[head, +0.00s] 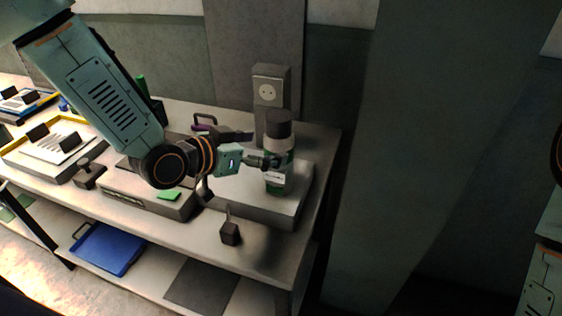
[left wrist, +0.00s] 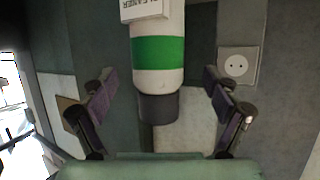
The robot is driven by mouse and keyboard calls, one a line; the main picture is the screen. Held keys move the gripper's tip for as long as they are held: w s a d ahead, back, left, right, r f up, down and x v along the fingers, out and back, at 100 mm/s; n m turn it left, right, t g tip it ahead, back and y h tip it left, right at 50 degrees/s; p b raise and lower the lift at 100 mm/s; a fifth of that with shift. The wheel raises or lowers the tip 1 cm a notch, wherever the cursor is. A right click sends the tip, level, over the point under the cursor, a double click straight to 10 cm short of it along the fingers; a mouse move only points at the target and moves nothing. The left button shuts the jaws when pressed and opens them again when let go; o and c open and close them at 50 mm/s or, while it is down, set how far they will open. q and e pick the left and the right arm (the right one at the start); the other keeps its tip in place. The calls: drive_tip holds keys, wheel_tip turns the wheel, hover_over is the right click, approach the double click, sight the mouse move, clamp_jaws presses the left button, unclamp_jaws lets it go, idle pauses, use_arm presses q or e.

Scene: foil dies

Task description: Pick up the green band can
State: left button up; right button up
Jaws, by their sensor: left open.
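The green band can (head: 276,181) stands upright on a grey raised block at the right end of the bench. It has a dark cap, a pale body, a green band and a white label. My left gripper (head: 264,161) is at the can's left side, near its upper part. In the left wrist view the can (left wrist: 158,52) appears upside down between the two spread fingers of my left gripper (left wrist: 158,76), with a gap on each side. The fingers are open and hold nothing. My right gripper is out of view.
The grey block (head: 288,208) lies under the can. A socket box (head: 269,86) stands behind it by the wall. A small dark block with a post (head: 230,233) is in front. A blue tray (head: 107,248) lies on the lower shelf.

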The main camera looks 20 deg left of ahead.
use_arm(q)
drive_tip(key=shift+w+d+f, duration=0.1)
drive_tip(key=shift+w+f, duration=0.15)
drive_tip(key=shift+f, duration=0.05)
drive_tip(key=x, duration=0.4)
drive_tip(key=shift+d+r, duration=0.1)
drive_tip(key=shift+d, duration=0.3)
drive_tip(key=shift+s+a+r, duration=0.1)
drive_tip(key=shift+s+a, duration=0.05)
drive_tip(key=shift+a, duration=0.25)
drive_tip(key=shift+c, duration=0.4)
drive_tip(key=shift+w+d, duration=0.25)
drive_tip(key=shift+d, duration=0.1)
drive_tip(key=c, duration=0.5)
drive_tip(key=shift+s+a, duration=0.2)
drive_tip(key=shift+a, duration=0.1)
drive_tip(key=c, duration=0.6)
drive_tip(key=shift+w+d, duration=0.2)
drive_tip(key=shift+d, duration=0.05)
drive_tip(key=c, duration=0.4)
drive_tip(key=shift+c, duration=0.6)
drive_tip(key=shift+a, duration=0.15)
